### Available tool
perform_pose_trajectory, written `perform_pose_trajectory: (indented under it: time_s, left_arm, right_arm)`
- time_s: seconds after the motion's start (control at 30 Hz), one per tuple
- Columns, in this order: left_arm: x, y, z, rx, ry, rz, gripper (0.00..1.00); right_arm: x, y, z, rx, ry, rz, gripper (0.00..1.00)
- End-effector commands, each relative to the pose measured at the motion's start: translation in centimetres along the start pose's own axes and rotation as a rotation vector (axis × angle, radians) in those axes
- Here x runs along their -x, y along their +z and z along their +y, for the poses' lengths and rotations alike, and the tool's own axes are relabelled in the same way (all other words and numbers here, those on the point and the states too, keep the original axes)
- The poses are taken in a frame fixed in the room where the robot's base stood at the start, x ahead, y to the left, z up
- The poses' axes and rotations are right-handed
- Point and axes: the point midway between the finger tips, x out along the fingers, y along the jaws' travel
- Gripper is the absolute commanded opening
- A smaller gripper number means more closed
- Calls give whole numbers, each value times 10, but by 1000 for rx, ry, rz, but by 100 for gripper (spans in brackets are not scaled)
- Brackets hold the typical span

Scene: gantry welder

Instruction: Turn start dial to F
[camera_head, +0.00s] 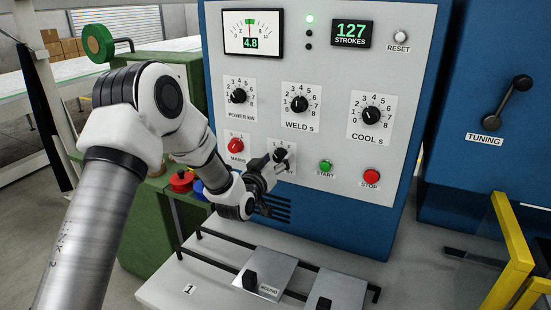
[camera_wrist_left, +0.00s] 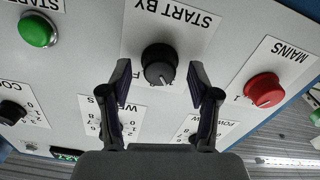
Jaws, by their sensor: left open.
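The start dial (camera_head: 281,155) is a black knob on a white label on the blue-framed grey panel, low in the middle. In the left wrist view the dial (camera_wrist_left: 159,62) shows upside down under the words "START BY", with an F beside it on the label. A pale mark shows on the knob's edge, but its exact setting is too small to tell. My left gripper (camera_head: 269,168) is just in front of the dial. Its open fingers (camera_wrist_left: 159,78) stand on either side of the knob, apart from it. My right gripper is not in view.
The red mains knob (camera_head: 236,145) is left of the dial. The green start button (camera_head: 326,166) and red stop button (camera_head: 371,176) are to its right. Power, weld and cool dials (camera_head: 300,104) sit above. A bench with dark rails (camera_head: 215,262) lies below.

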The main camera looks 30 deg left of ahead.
Motion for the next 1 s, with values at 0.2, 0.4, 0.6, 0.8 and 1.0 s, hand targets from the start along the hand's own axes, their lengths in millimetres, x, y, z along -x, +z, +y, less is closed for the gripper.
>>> perform_pose_trajectory:
  time_s: [0.2, 0.4, 0.6, 0.8, 1.0]
  left_arm:
    - [0, 0, 0, 0, 0, 0, 12]
    - [0, 0, 0, -1, 0, 0, 2]
    - [0, 1, 0, -22, 0, 1, 2]
    - [0, 2, -1, -99, 0, 1, 2]
    - [0, 3, -1, -239, -1, 3, 2]
  right_arm:
    - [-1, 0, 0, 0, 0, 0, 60]
    - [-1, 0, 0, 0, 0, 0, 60]
    - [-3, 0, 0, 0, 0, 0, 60]
    - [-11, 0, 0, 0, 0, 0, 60]
    - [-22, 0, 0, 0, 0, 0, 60]
